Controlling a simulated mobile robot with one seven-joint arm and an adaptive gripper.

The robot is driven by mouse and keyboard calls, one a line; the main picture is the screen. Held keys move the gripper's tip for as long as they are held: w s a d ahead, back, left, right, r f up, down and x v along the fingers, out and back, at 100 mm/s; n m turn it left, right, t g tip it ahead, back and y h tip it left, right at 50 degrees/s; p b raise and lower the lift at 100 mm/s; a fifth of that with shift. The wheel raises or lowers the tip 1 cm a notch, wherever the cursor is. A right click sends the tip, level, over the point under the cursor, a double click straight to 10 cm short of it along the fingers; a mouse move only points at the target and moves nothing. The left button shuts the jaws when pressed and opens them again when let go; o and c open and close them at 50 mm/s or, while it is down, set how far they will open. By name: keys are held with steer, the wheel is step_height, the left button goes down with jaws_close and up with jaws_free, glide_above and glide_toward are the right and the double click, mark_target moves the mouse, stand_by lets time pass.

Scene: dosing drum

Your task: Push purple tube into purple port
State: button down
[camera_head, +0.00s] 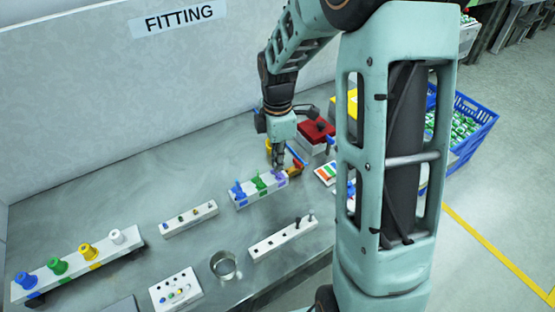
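A white block (262,191) on the grey table carries a blue fitting (238,190), a green fitting (258,182) and, at its right end, a small purple part (281,179). My gripper (278,168) points down right above this purple part, at the right end of the block. The purple part is small and partly covered by the fingers, so I cannot tell tube from port, nor whether the fingers touch it. I also cannot tell how far apart the fingers are.
A red-topped box (316,132) stands just right of my gripper, with a blue and orange piece (294,158) beside it. White strips, a metal ring (224,265) and a button box (175,291) lie nearer. A rack with coloured knobs (75,267) is at left. The back-left table is clear.

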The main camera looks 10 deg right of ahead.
steer(key=shift+f, duration=0.5)
steer(key=c, duration=2.1)
jaws_free()
steer(key=shift+r, duration=0.1)
step_height(320, 180, up, 12)
